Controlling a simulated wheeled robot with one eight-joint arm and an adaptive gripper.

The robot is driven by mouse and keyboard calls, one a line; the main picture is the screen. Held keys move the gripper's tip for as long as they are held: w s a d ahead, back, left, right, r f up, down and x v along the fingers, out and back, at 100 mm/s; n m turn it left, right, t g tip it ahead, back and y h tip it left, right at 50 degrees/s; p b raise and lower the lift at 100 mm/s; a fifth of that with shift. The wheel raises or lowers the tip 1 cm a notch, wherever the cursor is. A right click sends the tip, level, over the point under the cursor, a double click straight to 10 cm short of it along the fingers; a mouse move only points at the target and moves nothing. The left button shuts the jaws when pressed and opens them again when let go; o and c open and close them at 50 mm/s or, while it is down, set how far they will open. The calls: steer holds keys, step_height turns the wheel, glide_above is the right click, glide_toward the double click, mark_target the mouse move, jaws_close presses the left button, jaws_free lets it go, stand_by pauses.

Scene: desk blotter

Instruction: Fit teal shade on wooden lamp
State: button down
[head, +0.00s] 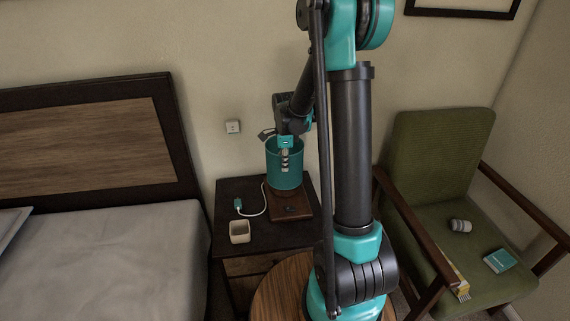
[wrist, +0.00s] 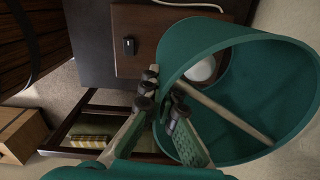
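The teal shade (head: 285,175) stands roughly upright above the wooden lamp's base (head: 291,206) on the dark nightstand. In the wrist view, the shade (wrist: 262,95) is seen through its open end, with a pale bar across it and a white bulb (wrist: 201,68) inside. The lamp base (wrist: 165,58) lies beyond it. My gripper (head: 285,153) is at the shade's upper rim. In the wrist view, my gripper (wrist: 163,92) has one finger outside and one inside the wall, closed on the rim. The lamp's stem is hidden, so I cannot tell whether the shade is seated.
A bed (head: 110,255) is at left. A green armchair (head: 435,160) at right holds a teal book (head: 500,260) and a whitish cylinder (head: 460,225). The wall is behind.

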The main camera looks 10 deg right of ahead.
mark_target(285, 176)
steer(key=shift+f, duration=2.55)
steer(key=c, duration=1.6)
jaws_free()
steer(key=shift+c, duration=0.2)
steer(key=shift+r, duration=0.1)
